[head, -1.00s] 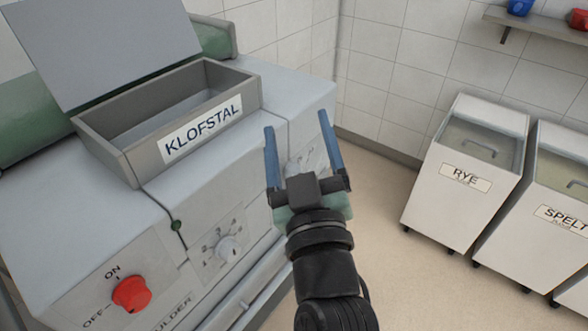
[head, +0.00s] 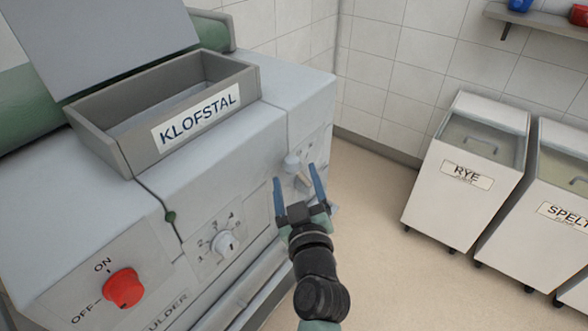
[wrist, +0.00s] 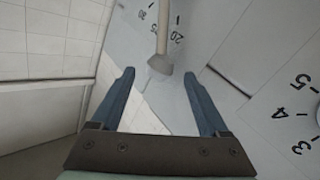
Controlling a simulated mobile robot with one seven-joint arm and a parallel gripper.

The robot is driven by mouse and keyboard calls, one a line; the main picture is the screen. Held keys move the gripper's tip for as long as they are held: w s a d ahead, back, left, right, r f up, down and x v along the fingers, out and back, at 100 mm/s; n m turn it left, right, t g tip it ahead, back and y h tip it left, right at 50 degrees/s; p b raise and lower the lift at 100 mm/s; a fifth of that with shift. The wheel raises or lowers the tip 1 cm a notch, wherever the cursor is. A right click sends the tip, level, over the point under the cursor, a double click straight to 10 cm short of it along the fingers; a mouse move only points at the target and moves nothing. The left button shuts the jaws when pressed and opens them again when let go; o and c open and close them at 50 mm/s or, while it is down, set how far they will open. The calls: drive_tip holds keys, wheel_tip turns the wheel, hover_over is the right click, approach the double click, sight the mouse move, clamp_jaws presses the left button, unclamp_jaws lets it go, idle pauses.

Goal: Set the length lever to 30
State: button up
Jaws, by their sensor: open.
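The length lever (head: 292,160) is a pale rod with a rounded end on the right part of the machine's front. In the wrist view its rod (wrist: 163,28) comes down from the top edge, with its wider end (wrist: 160,65) just beyond the gap between my fingertips. A 20 (wrist: 178,37) shows right of the rod and a 30 (wrist: 142,14) left of it; the exact setting cannot be told. My gripper (head: 295,173) is open and empty, its blue fingers pointing at the lever, apparently not touching it.
A numbered dial (head: 226,243) and a red on-off knob (head: 123,288) are on the front to the left. A grey tray marked KLOFSTAL (head: 125,160) sits on top. RYE (head: 440,205) and SPELT (head: 520,235) bins stand right; the floor between is clear.

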drive_tip(key=shift+w+a, duration=0.25)
drive_tip(key=shift+w, duration=1)
clamp_jaws()
idle(0.6)
